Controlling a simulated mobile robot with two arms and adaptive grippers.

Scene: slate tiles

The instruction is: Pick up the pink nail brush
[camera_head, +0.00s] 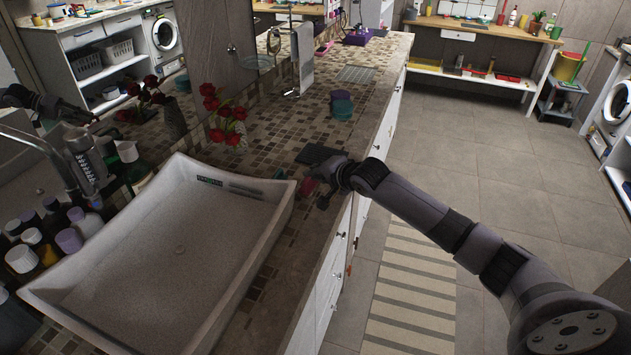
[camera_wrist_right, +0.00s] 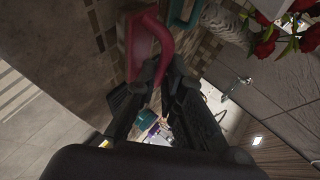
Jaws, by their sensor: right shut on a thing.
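The pink nail brush (camera_head: 307,187) is at the front edge of the tiled counter, right of the sink, in the head view. In the right wrist view the pink brush (camera_wrist_right: 147,38), with a looped handle, shows at the fingertips. My right gripper (camera_head: 324,186) reaches in from the right, and its fingers are shut on the brush, as the wrist view (camera_wrist_right: 162,85) also shows. The fingers hide part of the brush. I cannot tell whether it touches the counter. My left gripper is not in view.
A large stone sink (camera_head: 180,265) fills the left of the counter. A dark flat tile (camera_head: 317,154) lies just behind the gripper, and teal round items (camera_head: 342,105) stand further back. Red flowers (camera_head: 222,104) stand by the mirror. The floor to the right is open.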

